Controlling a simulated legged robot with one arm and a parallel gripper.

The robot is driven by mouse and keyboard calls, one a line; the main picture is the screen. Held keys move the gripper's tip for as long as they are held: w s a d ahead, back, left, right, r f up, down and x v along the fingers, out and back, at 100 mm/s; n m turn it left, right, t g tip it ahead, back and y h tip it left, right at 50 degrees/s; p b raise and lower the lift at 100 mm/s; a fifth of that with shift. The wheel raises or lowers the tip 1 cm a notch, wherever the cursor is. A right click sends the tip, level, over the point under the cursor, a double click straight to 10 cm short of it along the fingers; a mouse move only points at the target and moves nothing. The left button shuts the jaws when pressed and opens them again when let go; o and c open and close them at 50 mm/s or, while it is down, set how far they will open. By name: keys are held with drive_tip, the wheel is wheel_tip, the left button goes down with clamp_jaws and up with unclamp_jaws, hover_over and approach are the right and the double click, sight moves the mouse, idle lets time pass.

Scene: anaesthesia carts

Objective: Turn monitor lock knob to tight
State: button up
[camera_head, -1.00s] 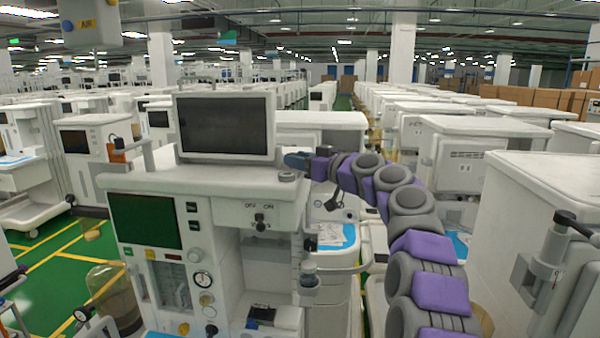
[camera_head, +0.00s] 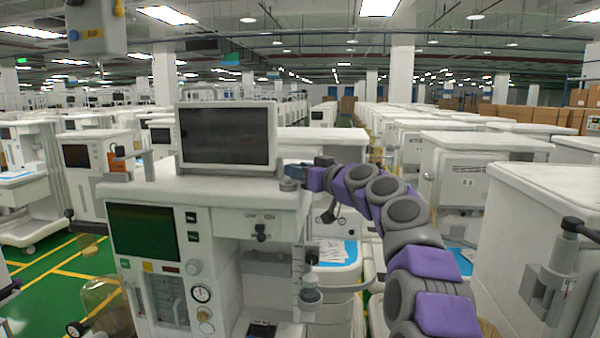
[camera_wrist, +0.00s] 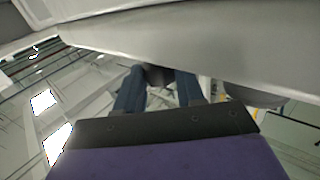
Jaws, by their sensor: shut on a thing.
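The monitor (camera_head: 226,136), a dark screen in a light frame, stands on top of the white anaesthesia cart. My gripper (camera_head: 293,171) is at the monitor's lower right side, just above the cart top. In the wrist view, the two blue fingers of my gripper (camera_wrist: 159,83) are on either side of a dark rounded piece, the apparent lock knob (camera_wrist: 160,74), and are shut on it. The fingers hide the knob in the head view. Its tightness cannot be told. A pale panel covers the upper part of the wrist view.
The cart top (camera_head: 150,187) is mostly clear. A small round grey piece (camera_head: 289,185) sits on it just below my gripper. Another white cart (camera_head: 545,230) stands close to the right of my arm. Rows of carts fill the room behind.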

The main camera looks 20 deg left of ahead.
drive_tip(key=o, duration=1)
drive_tip(key=shift+w+f, duration=0.1)
drive_tip(key=shift+f, duration=0.1)
drive_tip(key=shift+o, duration=0.2)
drive_tip(key=shift+r, duration=0.15)
drive_tip(key=shift+r+p, duration=0.1)
drive_tip(key=shift+p, duration=0.25)
drive_tip(key=shift+r+n+g+y+p, duration=0.3)
drive_tip(key=shift+n+g+p, duration=0.1)
drive_tip(key=shift+g+p, duration=0.4)
drive_tip(key=n+g+p, duration=0.1)
drive_tip(key=g+p, duration=0.1)
drive_tip(key=p, duration=0.2)
drive_tip(key=shift+w+f+y, duration=0.1)
drive_tip(key=shift+y, duration=0.3)
drive_tip(key=shift+a+n+p, duration=0.1)
drive_tip(key=shift+n+p, duration=0.3)
drive_tip(key=shift+p, duration=0.3)
drive_tip(key=shift+w+f+g+p, duration=0.15)
drive_tip(key=shift+g+p, duration=0.15)
drive_tip(key=shift+p, duration=0.25)
drive_tip(key=shift+n+g+p, duration=0.3)
drive_tip(key=shift+g+p, duration=0.1)
drive_tip(key=shift+p, duration=0.55)
